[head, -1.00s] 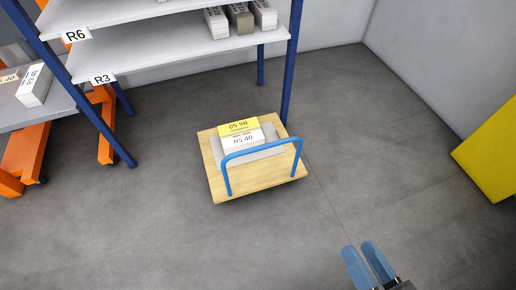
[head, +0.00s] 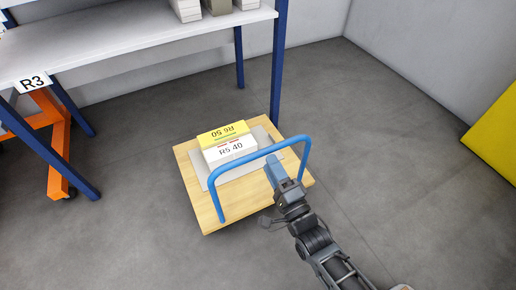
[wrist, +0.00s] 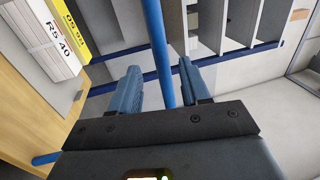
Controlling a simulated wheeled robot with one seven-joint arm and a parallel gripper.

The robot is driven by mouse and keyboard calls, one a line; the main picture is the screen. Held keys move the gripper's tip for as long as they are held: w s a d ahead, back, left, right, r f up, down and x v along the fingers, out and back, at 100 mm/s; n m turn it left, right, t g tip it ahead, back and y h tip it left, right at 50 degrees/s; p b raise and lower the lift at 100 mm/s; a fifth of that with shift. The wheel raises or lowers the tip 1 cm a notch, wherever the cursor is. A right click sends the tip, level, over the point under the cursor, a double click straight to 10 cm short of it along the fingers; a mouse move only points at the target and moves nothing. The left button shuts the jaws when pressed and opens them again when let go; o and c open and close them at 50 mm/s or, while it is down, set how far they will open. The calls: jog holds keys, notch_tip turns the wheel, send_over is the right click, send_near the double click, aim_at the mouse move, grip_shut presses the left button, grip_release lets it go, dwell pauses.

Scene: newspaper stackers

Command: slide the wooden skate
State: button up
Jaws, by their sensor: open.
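The wooden skate (head: 205,210) is a flat light-wood platform on the floor, with a blue tubular handle (head: 238,161) along its near side. It carries a grey sheet (head: 265,140) with newspaper bundles on it, one labelled R5 40 (head: 232,151) and a yellow-topped one (head: 222,131). My gripper (head: 272,165) is at the handle's top bar, towards its right end. In the wrist view the blue handle bar (wrist: 158,50) runs between my two open blue fingers (wrist: 160,88), with gaps on both sides. Whether the bar touches a finger is hidden in the head view.
A blue-posted shelf rack (head: 120,45) labelled R3 stands behind and left, one post (head: 279,70) close behind the skate. An orange stand (head: 55,145) is at left. A yellow panel (head: 495,140) is at right. Grey floor is clear left, right and in front.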

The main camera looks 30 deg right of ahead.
jog(key=w+r+b, duration=0.1)
jog(key=w, duration=0.5)
jog(key=shift+w+r+b, duration=0.25)
jog(key=shift+w+b, duration=0.05)
jog(key=shift+w, duration=0.1)
grip_shut()
